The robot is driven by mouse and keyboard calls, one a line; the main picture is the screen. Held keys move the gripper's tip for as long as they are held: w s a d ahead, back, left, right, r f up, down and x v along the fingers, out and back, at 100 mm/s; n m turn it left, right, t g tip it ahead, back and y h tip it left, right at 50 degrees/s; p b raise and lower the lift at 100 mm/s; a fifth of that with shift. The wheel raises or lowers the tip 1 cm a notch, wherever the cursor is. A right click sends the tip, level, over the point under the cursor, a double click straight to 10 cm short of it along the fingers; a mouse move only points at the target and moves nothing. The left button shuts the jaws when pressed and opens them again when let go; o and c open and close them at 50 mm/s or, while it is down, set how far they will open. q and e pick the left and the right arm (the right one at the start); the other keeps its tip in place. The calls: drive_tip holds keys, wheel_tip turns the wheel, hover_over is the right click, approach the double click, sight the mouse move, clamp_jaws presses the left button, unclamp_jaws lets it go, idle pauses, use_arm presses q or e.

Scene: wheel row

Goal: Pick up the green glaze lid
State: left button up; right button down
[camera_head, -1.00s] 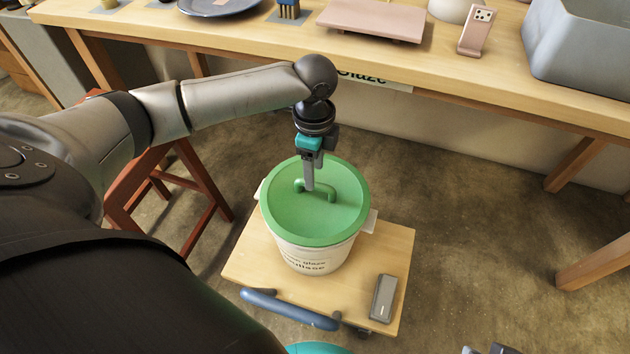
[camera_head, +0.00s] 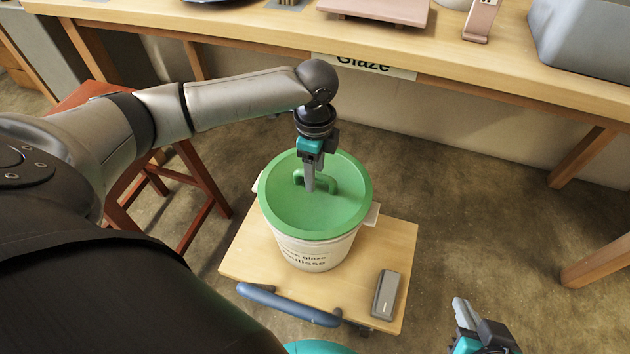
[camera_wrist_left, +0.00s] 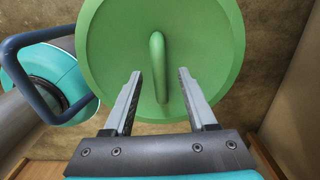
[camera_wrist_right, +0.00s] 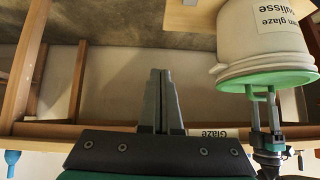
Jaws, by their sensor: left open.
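The green glaze lid (camera_head: 318,215) sits on a white bucket (camera_head: 310,250) and has a raised green handle (camera_head: 325,183) across its middle. My left gripper (camera_head: 309,188) points down over the lid at the handle. In the left wrist view its open fingers (camera_wrist_left: 160,88) stand on either side of the near end of the handle (camera_wrist_left: 157,60), with gaps showing. My right gripper (camera_head: 462,304) is low at the right of the head view, away from the lid. Its fingers (camera_wrist_right: 161,80) are together and empty in the right wrist view.
The bucket stands on a small wooden cart (camera_head: 245,250) with a blue handle (camera_head: 285,304) and a grey box-like device (camera_head: 386,294). A red stool (camera_head: 195,185) is at left. A long table (camera_head: 480,70) with a Glaze label (camera_head: 363,65) runs behind.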

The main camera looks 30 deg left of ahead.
use_arm(q)
drive_tip(key=shift+c, duration=0.4)
clamp_jaws()
idle(0.9)
